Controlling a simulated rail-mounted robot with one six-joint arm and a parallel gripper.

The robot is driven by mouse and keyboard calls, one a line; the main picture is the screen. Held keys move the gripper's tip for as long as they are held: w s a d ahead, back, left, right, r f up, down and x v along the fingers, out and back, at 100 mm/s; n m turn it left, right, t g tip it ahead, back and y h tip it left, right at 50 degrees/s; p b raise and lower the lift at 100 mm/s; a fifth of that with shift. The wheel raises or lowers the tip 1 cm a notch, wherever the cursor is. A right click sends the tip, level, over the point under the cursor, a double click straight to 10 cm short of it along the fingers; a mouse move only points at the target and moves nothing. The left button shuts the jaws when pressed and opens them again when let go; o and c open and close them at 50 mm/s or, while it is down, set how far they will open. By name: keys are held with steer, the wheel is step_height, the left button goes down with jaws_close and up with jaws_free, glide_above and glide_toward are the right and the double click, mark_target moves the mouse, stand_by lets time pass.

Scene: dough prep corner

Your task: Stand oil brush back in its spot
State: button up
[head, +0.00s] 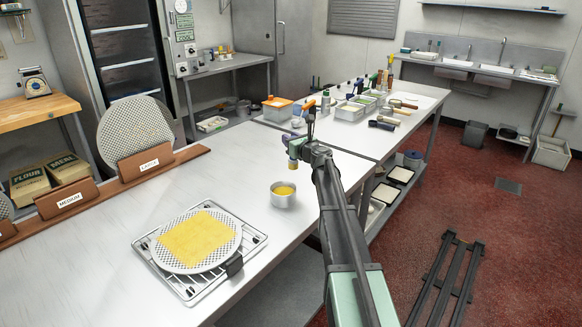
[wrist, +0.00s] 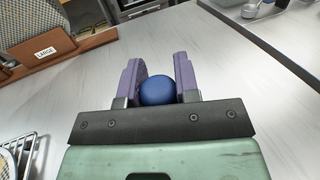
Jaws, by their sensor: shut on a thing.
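My gripper (head: 297,146) is above the steel worktop (head: 130,250). In the wrist view its purple fingers (wrist: 158,64) are shut on the oil brush, whose rounded blue handle end (wrist: 157,91) shows between them. In the head view the brush's lower end (head: 293,164) hangs below the gripper, with a yellowish tip. It is above and apart from a small metal pot (head: 284,201) holding yellow liquid. The rest of the brush is hidden by the gripper or too small to make out. I cannot tell which place is the brush's spot.
A round perforated disc with a yellow sheet (head: 196,236) lies on a wire rack (head: 180,287) at front left. A wooden rail (head: 125,183) holds a LARGE disc (head: 134,127) behind. Bottles and tubs crowd the far table (head: 425,100). The worktop left of the pot is clear.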

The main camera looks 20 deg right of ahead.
step_height(320, 180, down, 4)
steer(key=b, duration=0.4)
steer(key=shift+f, duration=0.25)
steer(key=shift+r, duration=0.3)
steer(key=shift+f, duration=0.2)
steer(key=o, duration=0.9)
steer(key=shift+r, duration=0.15)
steer(key=shift+s, duration=0.4)
steer(key=s, duration=0.3)
steer(key=s+d, duration=0.1)
steer(key=s, duration=0.3)
steer(key=s+d, duration=0.1)
steer(key=s, duration=0.3)
steer(key=shift+s, duration=0.1)
